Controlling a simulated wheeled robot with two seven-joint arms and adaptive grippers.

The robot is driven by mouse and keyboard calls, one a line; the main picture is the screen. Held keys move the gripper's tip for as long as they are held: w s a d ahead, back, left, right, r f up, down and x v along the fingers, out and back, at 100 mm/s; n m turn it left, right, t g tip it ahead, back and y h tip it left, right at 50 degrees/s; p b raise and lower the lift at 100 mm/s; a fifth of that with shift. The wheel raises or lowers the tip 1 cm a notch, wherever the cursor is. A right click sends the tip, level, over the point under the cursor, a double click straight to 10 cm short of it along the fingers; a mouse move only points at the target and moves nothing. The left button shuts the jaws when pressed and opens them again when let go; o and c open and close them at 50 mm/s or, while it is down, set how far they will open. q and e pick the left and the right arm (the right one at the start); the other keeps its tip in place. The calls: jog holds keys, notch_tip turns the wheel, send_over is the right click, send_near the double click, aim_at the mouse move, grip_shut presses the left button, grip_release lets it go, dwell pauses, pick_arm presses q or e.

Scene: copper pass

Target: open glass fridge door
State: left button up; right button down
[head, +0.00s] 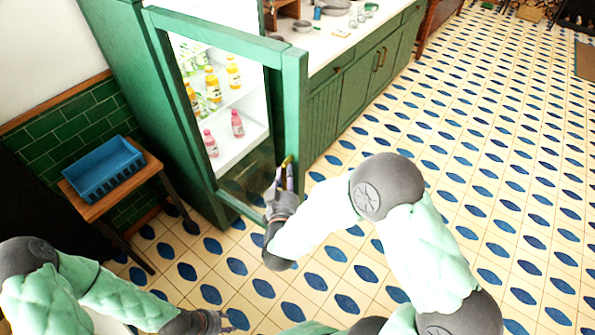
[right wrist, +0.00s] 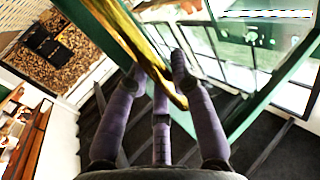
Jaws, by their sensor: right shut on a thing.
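The green-framed glass fridge door (head: 295,110) is on the tall green fridge (head: 110,60) in the head view. Its right edge stands out from the cabinet, so it looks ajar; the hinge side is on the left. Its brass handle (head: 288,160) is on the right stile and runs between my fingers in the right wrist view (right wrist: 150,52). My right gripper (head: 284,178) is shut on the handle; its purple-grey fingers show in the right wrist view (right wrist: 162,72). My left gripper (head: 218,321) is low at the bottom edge, away from the fridge; its jaws are unclear.
Bottles (head: 233,75) stand on shelves inside the fridge. A small wooden table (head: 150,170) with a blue crate (head: 104,172) stands left of the fridge. Green cabinets (head: 355,85) with a white counter stand behind to the right. The tiled floor (head: 480,160) is clear on the right.

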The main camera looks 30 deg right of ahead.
jog(key=shift+s+a, duration=0.35)
jog(key=shift+a, duration=0.4)
jog(key=c, duration=1.1)
grip_release()
jog(key=shift+s, duration=0.1)
jog(key=shift+o, duration=0.2)
jog(key=v, duration=1.2)
jog(key=shift+f, duration=0.1)
